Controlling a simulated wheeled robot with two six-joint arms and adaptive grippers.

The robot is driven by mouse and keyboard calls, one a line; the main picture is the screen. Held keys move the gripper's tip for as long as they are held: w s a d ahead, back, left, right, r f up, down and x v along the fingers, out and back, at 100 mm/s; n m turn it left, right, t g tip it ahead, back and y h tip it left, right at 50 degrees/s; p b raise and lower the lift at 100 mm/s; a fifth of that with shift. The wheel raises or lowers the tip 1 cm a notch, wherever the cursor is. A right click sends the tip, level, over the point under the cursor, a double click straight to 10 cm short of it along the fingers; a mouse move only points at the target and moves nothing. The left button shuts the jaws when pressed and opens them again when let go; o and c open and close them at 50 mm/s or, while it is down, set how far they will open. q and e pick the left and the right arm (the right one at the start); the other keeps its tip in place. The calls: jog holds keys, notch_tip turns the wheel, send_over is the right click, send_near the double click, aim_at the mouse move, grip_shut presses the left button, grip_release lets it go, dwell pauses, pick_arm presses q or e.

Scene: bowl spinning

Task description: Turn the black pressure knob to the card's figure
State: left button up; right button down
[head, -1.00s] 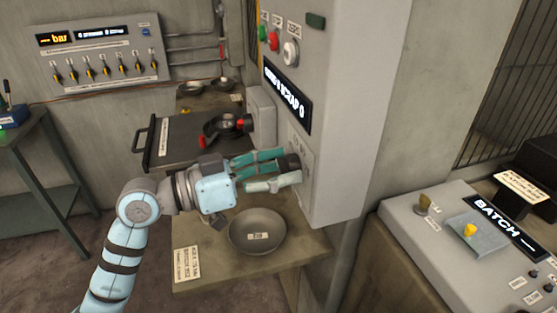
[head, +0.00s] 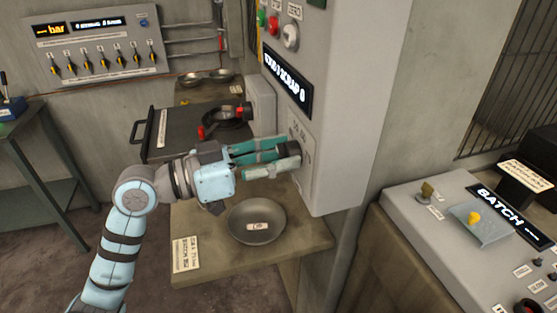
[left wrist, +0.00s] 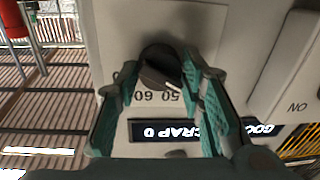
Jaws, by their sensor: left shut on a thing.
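The black pressure knob (left wrist: 160,66) sits on the grey cabinet's face and shows best in the left wrist view. Its pale pointer mark lies close to the figure 50, with 60 to its left; the rest of the scale is hidden. My left gripper (left wrist: 163,82) has its teal fingers on both sides of the knob, shut on it. In the head view the same gripper (head: 290,155) reaches the cabinet from the left, and its fingers largely hide the knob. A white card (head: 187,254) lies on the lower table; its print is too small to read. My right gripper is out of view.
The grey cabinet (head: 345,110) stands right of my gripper. A shallow bowl (head: 257,220) with a label lies below the gripper on the table (head: 300,252). A black-handled press plate (head: 165,138) is behind. A BATCH console (head: 440,245) stands at right.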

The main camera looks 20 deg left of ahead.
pick_arm(q)
jog(key=shift+f+m+h+b, duration=0.15)
jog(key=shift+m+h+b, duration=0.15)
jog(key=shift+m+b, duration=3.25)
jog(key=shift+m, duration=0.35)
jog(key=o, duration=1.2)
jog(key=shift+c, duration=0.2)
jog(key=v, duration=0.7)
jog(key=shift+s+a, duration=0.15)
jog(key=shift+a, duration=0.05)
